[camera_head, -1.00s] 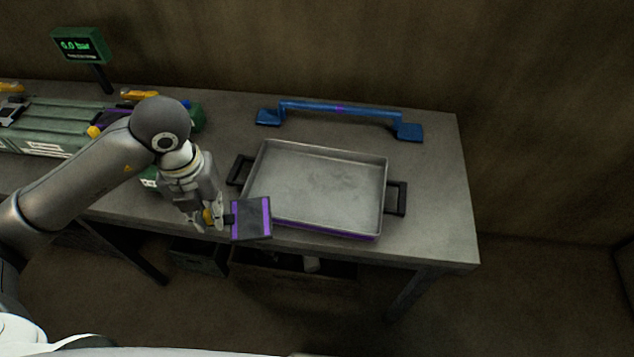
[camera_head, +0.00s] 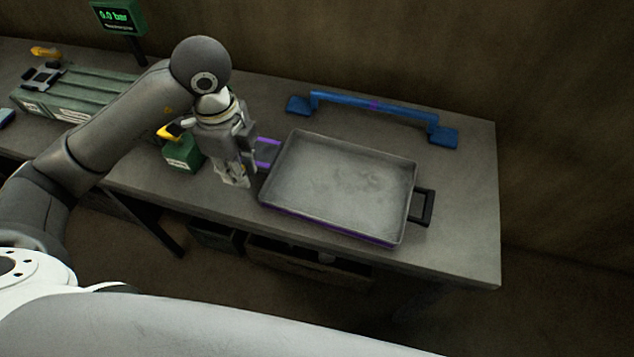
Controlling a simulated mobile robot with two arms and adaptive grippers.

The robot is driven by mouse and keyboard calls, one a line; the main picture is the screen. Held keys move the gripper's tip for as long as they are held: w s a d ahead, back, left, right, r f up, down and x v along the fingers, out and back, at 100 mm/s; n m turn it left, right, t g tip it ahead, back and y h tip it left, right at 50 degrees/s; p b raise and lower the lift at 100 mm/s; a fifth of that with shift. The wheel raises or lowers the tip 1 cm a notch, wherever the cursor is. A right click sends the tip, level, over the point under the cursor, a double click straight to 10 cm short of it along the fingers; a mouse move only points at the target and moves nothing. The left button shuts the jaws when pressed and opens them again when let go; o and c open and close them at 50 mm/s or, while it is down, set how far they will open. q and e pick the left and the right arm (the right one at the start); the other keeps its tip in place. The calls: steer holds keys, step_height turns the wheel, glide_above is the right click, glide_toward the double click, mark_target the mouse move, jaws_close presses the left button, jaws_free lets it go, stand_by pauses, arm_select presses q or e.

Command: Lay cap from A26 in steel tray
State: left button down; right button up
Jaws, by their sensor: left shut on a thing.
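My left gripper (camera_head: 237,181) points down at the left side of the steel tray and is shut on the cap. The cap (camera_head: 267,152) is a dark plate with purple edge strips; it shows only in part, sticking out to the right from behind the gripper, close to the tray's left wall. Whether it touches the tray I cannot tell. The steel tray (camera_head: 340,185) is shallow, empty and rectangular, with a purple lower edge and a black right handle (camera_head: 421,207). Its left handle is hidden. My right gripper is out of view.
A blue bar-shaped bracket (camera_head: 374,105) lies behind the tray. A green box (camera_head: 183,156) with a yellow part stands left of the gripper. A ribbed green block (camera_head: 85,95) and a pressure display (camera_head: 115,17) are at the back left. The bench right of the tray is clear.

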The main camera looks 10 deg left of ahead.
arm_select(q)
steer(key=w+d+f, duration=0.1)
steer(key=d+f, duration=0.1)
steer(key=d, duration=0.1)
steer(key=w+d+f+p, duration=0.1)
steer(key=w+d+f, duration=0.1)
steer(key=d+f, duration=0.1)
steer(key=w+d+f, duration=0.2)
steer(key=d, duration=0.1)
steer(key=shift+w+d+f+p, duration=0.2)
steer(key=shift+f+p, duration=0.15)
steer(key=shift+w+d+f, duration=0.1)
steer(key=shift+d+f, duration=0.1)
steer(key=shift+f, duration=0.1)
steer(key=f, duration=0.1)
steer(key=f+p, duration=0.1)
steer(key=f, duration=0.1)
steer(key=shift+w+d+f, duration=0.1)
steer(key=shift+d, duration=0.1)
steer(key=shift+f, duration=0.2)
steer(key=c, duration=1.4)
jaws_free()
steer(key=shift+o, duration=0.2)
